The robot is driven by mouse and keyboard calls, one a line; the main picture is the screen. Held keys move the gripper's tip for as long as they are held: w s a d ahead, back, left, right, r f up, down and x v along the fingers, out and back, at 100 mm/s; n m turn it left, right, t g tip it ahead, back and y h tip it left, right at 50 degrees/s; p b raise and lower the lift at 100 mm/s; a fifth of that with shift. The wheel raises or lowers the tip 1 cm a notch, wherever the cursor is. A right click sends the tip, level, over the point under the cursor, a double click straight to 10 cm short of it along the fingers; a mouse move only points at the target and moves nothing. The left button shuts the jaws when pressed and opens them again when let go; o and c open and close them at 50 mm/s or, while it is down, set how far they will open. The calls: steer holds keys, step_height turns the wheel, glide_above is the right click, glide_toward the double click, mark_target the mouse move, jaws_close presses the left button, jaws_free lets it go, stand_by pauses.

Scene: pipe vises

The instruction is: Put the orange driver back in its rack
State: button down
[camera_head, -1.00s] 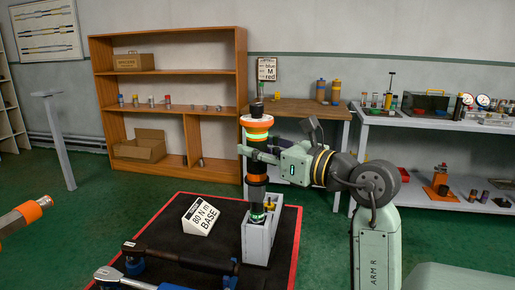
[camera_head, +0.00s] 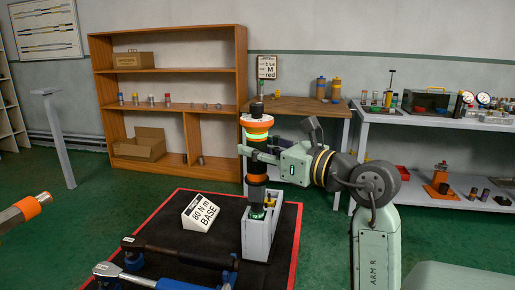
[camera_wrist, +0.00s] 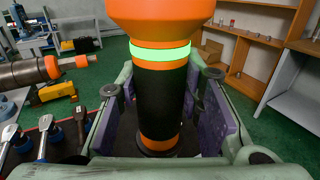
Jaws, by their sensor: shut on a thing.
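The orange driver (camera_head: 257,170) stands upright, with a black body, orange collars and a lit green band. My gripper (camera_head: 258,153) is shut around its black middle part. In the wrist view the driver (camera_wrist: 160,105) fills the middle, between the two purple-padded fingers of my gripper (camera_wrist: 160,112). The grey rack (camera_head: 257,243) is on the black mat below my gripper. The driver's lower end is at the rack's top opening; I cannot tell how deep it sits.
A white "80 N m BASE" sign (camera_head: 201,213) stands left of the rack. Torque wrenches (camera_head: 170,256) lie at the mat's front. A wooden shelf (camera_head: 170,103), a wooden table (camera_head: 300,108) and a grey shelf unit (camera_head: 430,118) stand behind.

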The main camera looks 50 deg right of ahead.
mark_target(264, 188)
steer(key=shift+f+b, duration=3.6)
steer(key=shift+f, duration=0.65)
stand_by(2.7)
steer(key=c, duration=1.4)
jaws_free()
steer(key=o, duration=0.4)
steer(key=shift+c, duration=0.2)
steer(key=shift+f, duration=0.15)
